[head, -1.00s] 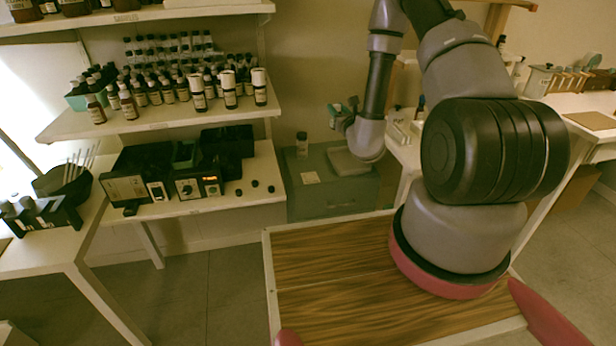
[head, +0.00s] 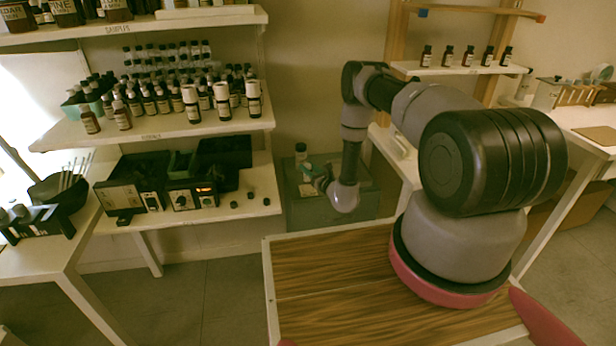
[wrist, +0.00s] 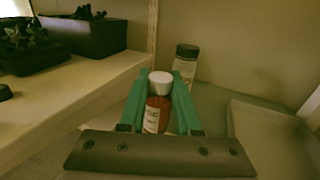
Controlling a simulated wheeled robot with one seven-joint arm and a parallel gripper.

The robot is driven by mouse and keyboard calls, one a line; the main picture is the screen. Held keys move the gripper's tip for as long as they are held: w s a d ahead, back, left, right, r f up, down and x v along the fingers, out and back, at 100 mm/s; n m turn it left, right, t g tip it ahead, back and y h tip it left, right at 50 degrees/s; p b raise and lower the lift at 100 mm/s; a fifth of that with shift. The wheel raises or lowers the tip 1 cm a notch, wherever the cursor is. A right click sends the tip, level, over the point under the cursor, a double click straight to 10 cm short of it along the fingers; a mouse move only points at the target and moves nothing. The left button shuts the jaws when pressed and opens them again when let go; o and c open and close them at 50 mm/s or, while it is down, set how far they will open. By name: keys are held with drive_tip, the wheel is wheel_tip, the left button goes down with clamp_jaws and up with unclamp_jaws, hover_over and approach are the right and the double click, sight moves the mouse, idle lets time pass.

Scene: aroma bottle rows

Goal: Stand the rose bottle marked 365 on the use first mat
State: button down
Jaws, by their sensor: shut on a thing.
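My gripper (wrist: 158,95) is shut on a small amber bottle (wrist: 157,115) with a white cap and a pale label. The bottle looks upright between the green fingers; its label is too small to read, so I cannot confirm rose or 365. In the head view my gripper (head: 318,180) is low over the grey-green chest (head: 355,205), and the held bottle cannot be made out there. A dark-capped bottle (wrist: 185,68) with a pale label stands just behind the held one; it also shows in the head view (head: 300,152). I cannot make out a use first mat.
A white shelf edge (wrist: 75,100) with dark boxes (wrist: 85,35) lies left of my gripper. A shallow tray (wrist: 270,140) lies to the right. Several bottles (head: 465,56) stand on a small shelf, and many more fill the left rack (head: 165,122).

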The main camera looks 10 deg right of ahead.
drive_tip(key=shift+f, duration=1.65)
drive_tip(key=shift+f, duration=0.1)
drive_tip(key=c, duration=0.6)
unclamp_jaws()
